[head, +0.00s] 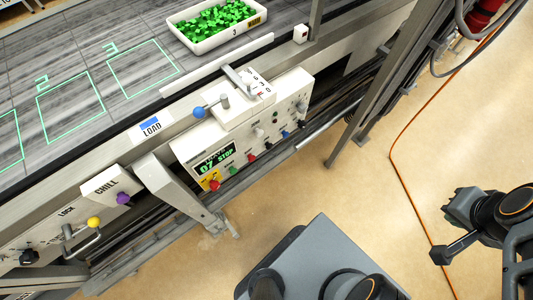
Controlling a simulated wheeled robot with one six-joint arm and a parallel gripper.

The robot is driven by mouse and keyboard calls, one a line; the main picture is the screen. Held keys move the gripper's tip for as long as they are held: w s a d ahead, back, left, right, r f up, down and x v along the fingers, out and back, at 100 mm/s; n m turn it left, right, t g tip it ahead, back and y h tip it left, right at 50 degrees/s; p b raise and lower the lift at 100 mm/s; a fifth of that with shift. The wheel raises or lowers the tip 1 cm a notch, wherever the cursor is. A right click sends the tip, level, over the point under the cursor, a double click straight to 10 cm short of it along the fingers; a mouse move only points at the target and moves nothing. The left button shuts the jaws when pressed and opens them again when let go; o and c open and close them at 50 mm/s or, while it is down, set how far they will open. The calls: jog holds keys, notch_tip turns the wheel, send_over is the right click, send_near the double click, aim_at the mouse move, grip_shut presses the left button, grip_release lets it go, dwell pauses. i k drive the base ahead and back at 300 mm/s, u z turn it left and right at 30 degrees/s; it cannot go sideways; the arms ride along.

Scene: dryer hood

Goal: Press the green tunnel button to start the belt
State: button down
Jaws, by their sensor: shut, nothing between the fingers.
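The green button (233,171) is a small knob on the lower edge of the white control panel (290,102), below the display (215,160) reading "07 STOP". A red button (214,185) sits to its left and another red one (250,158) to its right. My gripper (454,207) is at the right of the head view, over the floor. It is shut and empty, well apart from the panel. Which label belongs to the green button is too small to read.
The belt (60,50) carries a white tray (202,47) of green pieces. A slanted metal post (375,80) stands between gripper and panel. An orange cable (405,185) crosses the otherwise clear floor.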

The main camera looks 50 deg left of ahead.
aim_at(233, 171)
jog(key=z, duration=0.15)
jog(key=k, duration=1.5)
jog(key=u, duration=2.05)
jog(key=i, duration=0.5)
